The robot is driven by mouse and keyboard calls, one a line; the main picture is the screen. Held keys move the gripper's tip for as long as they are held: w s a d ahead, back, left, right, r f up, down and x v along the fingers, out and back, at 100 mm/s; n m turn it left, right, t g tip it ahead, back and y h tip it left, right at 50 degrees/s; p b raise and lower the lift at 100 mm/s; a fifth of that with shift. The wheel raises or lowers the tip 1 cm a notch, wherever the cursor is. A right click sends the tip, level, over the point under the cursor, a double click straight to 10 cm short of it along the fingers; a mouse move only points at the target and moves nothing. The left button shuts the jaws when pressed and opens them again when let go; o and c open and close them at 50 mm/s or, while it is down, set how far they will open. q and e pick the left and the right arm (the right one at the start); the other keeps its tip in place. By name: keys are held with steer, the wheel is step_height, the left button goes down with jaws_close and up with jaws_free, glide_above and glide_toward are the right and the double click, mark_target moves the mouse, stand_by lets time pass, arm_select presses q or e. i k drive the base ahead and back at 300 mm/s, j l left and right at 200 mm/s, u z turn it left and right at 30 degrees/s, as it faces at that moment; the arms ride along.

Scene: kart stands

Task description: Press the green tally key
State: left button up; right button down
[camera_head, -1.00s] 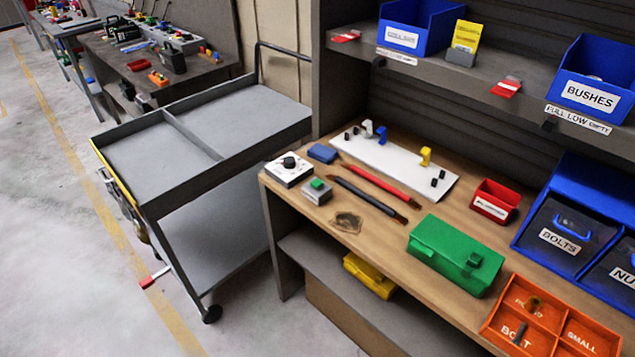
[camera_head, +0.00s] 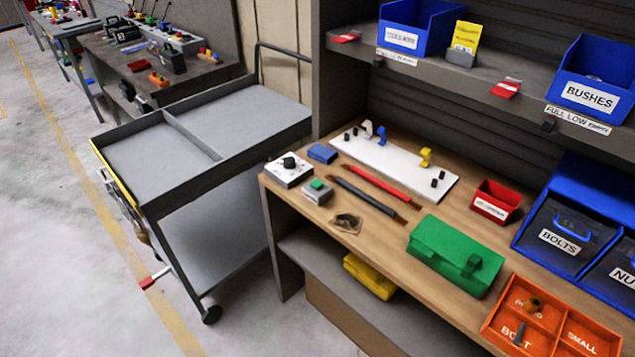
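The green tally key (camera_head: 317,184) is a small green button on top of a grey box (camera_head: 316,193). Nothing covers the key. Neither of my grippers shows in the head view.
The bench (camera_head: 375,228) also holds red and dark bars (camera_head: 380,182), a white board with clamps (camera_head: 396,165), a green case (camera_head: 456,254), an orange divided tray (camera_head: 493,345) and a red bin (camera_head: 495,201). A grey cart (camera_head: 215,158) stands close to its left. Floor at lower left is clear.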

mark_target(316, 185)
steer(key=i+j+z, duration=0.15)
steer(key=j, duration=0.2)
steer(key=i+j+z, duration=0.3)
steer(key=j, duration=0.45)
steer(key=i+j+z, duration=0.2)
steer(key=j, duration=0.2)
steer(key=i+j+z, duration=0.15)
steer(key=j, duration=0.25)
steer(key=i+j+z, duration=0.15)
steer(key=j, duration=0.3)
